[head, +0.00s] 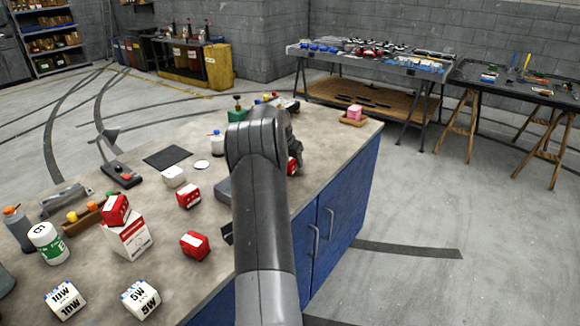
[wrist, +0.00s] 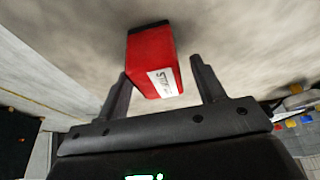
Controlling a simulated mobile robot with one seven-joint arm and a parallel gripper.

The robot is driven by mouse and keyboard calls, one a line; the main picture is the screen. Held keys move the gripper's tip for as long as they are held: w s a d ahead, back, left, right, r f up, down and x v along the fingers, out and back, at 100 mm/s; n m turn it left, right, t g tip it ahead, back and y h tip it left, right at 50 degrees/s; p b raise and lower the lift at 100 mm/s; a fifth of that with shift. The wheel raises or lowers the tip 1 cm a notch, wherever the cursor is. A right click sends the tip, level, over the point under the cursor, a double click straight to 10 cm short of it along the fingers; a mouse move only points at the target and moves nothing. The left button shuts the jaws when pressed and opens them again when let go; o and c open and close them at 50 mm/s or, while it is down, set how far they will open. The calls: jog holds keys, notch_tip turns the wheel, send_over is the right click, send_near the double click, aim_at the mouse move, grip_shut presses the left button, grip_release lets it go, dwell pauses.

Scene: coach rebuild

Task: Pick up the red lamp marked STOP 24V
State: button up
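In the wrist view a red lamp (wrist: 152,62) with a dark end and a white label stands just ahead of my gripper (wrist: 160,70). The label's lettering is tilted and looks like STOP, but the rest is too blurred to read. My gripper is open. The lamp shows between the fingers, nearer the left one, and I cannot tell whether that finger touches it. In the head view a strip of a red lamp (head: 293,166) shows beside my arm, which hides the fingers. More red lamps are on the bench, one (head: 188,197) and another (head: 194,245), their markings unreadable.
Another red lamp (head: 115,209) sits on a white and red carton (head: 125,238). White 10W (head: 66,300) and 5W (head: 141,300) boxes stand at the front. A pink block on a wooden tray (head: 354,122) is at the far right corner. A white bottle (head: 217,144) stands left of my arm.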

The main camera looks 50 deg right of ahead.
jog(key=c, duration=1)
jog(key=shift+r, duration=0.1)
